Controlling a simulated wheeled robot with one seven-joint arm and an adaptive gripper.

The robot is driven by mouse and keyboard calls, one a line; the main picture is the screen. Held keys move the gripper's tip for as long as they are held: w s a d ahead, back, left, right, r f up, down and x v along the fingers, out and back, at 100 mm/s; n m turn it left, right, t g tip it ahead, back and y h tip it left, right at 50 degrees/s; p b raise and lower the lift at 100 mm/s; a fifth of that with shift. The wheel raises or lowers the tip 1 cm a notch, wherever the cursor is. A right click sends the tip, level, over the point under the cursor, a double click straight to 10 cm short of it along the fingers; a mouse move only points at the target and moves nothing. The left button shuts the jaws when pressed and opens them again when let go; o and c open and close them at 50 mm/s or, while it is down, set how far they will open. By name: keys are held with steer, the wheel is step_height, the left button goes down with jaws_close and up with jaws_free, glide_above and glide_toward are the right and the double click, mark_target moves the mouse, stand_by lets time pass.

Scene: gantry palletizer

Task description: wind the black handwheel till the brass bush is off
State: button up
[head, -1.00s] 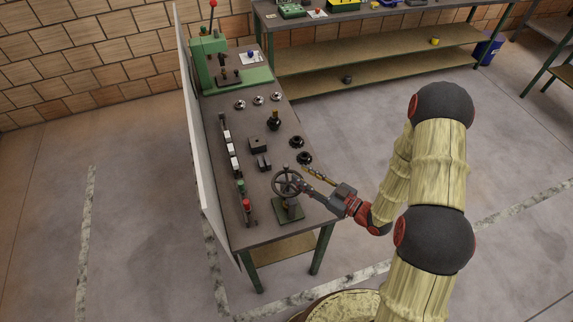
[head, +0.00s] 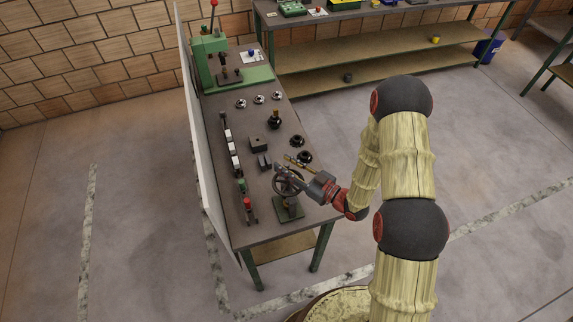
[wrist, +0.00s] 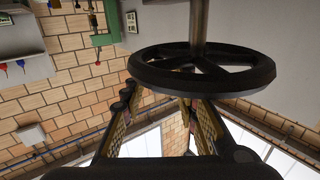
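The black handwheel (head: 287,184) is a spoked wheel on a green stand (head: 288,207) at the bench's near end. It also shows large in the wrist view (wrist: 205,72), with a grey shaft at its hub. My gripper (head: 283,163) is at the wheel, its fingers spread apart. One finger with a yellow pad is beyond the wheel; the other lies over or against it, and contact is unclear. In the wrist view the fingers (wrist: 157,100) are apart, the right one partly behind the rim. A small brass-coloured patch (head: 293,204) shows below the wheel; I cannot tell if it is the bush.
Black knobs (head: 305,156), a dark block (head: 258,144) and a red-topped lever (head: 247,204) stand on the bench close to the wheel. A pale panel (head: 196,130) runs along the bench's left edge. Floor to the right is clear.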

steer(key=c, duration=0.6)
jaws_close()
steer(key=shift+d+f+b, duration=0.1)
steer(key=shift+b, duration=0.25)
